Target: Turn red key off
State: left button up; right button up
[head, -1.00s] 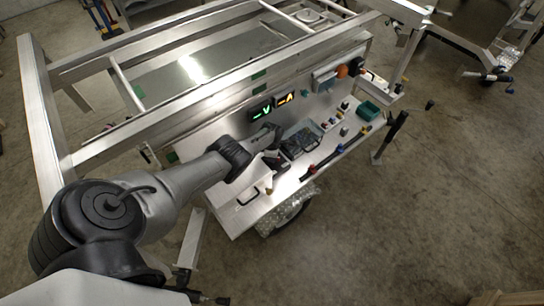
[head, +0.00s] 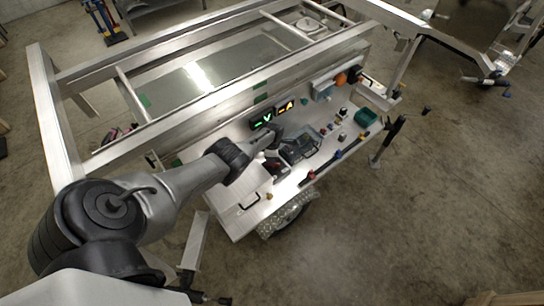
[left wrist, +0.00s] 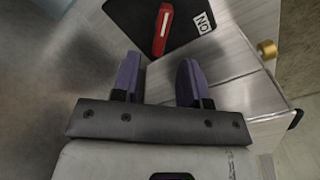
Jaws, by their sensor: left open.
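The red key (left wrist: 163,28) is a red bar with a pale stripe on a black plate (left wrist: 188,15), in the left wrist view. A label reading "ON" (left wrist: 203,22), upside down, is on the plate to the right of the key. My left gripper (left wrist: 160,62) is open, its two dark fingers apart. In that picture the key lies just beyond the fingertips, between their lines, and nothing is held. In the head view my left arm reaches over the trailer's panel, and I cannot make out the key there. My right gripper is not in view.
The aluminium trailer frame (head: 53,120) spans the left and back. Its panel carries lit displays (head: 273,114), a green bin (head: 365,117), a black handle (head: 250,200) and several small coloured parts. In the left wrist view a brass knob (left wrist: 267,49) is at the right. Concrete floor lies right of the trailer.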

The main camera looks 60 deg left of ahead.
pick_arm(q)
notch_tip(320, 180, up, 9)
jog(key=p, duration=0.6)
jog(key=shift+f, duration=0.1)
dwell(0.4)
